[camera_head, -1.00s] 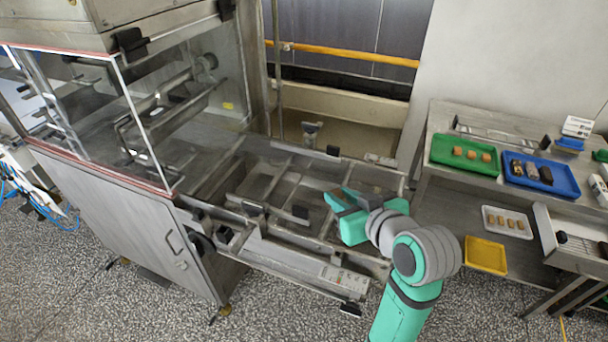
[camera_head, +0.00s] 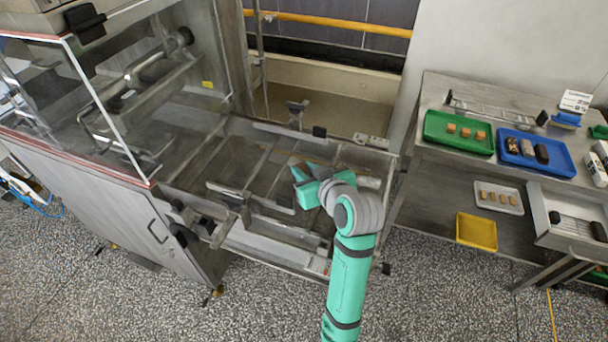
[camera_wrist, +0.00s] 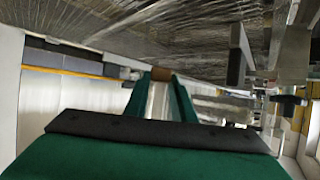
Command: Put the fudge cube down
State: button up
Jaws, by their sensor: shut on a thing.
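My gripper (camera_head: 303,173) is over the mesh bed (camera_head: 232,160) of the enrober, towards its right end. In the wrist view, its two green fingers (camera_wrist: 160,84) are closed around a small brown piece, the fudge cube (camera_wrist: 161,74), at the fingertips. The cube is close to the mesh surface (camera_wrist: 190,40), which fills the top of that view; I cannot tell whether it touches. In the head view the held cube is largely hidden by the gripper.
The enrober's glass hood (camera_head: 130,90) stands left. Bars and rails cross the mesh bed.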

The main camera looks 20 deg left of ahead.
jog(key=shift+w+a+f, duration=0.1)
jog(key=shift+f, duration=0.1)
jog(key=f, duration=0.3)
jog(key=shift+w+a, duration=0.1)
jog(key=shift+w, duration=0.25)
jog(key=shift+s+f, duration=0.15)
jog(key=shift+f, duration=0.15)
jog(key=shift+f, duration=0.15)
jog(key=o, duration=0.7)
jog(key=shift+o, duration=0.4)
